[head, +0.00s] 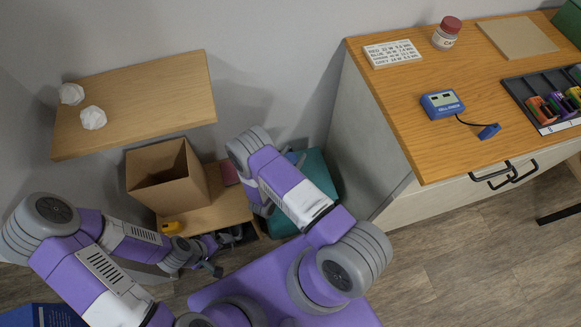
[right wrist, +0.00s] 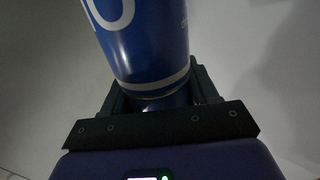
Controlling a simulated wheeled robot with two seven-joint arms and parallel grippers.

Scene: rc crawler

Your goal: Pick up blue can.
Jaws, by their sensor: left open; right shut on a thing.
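The blue can (right wrist: 140,45) fills the upper middle of the right wrist view. It has white lettering and a pale band near its lower end. My right gripper (right wrist: 158,92) is shut on that lower end, with a dark finger on either side. In the head view my right arm hides the can, and I cannot make out the right fingers. My left gripper (head: 212,267) is open, low in front of the small wooden surface, and seems empty.
A teal container (head: 318,172) is behind my right arm. A shelf (head: 150,100) holds white lumps. The desk (head: 400,95) at right holds a blue meter (head: 441,104).

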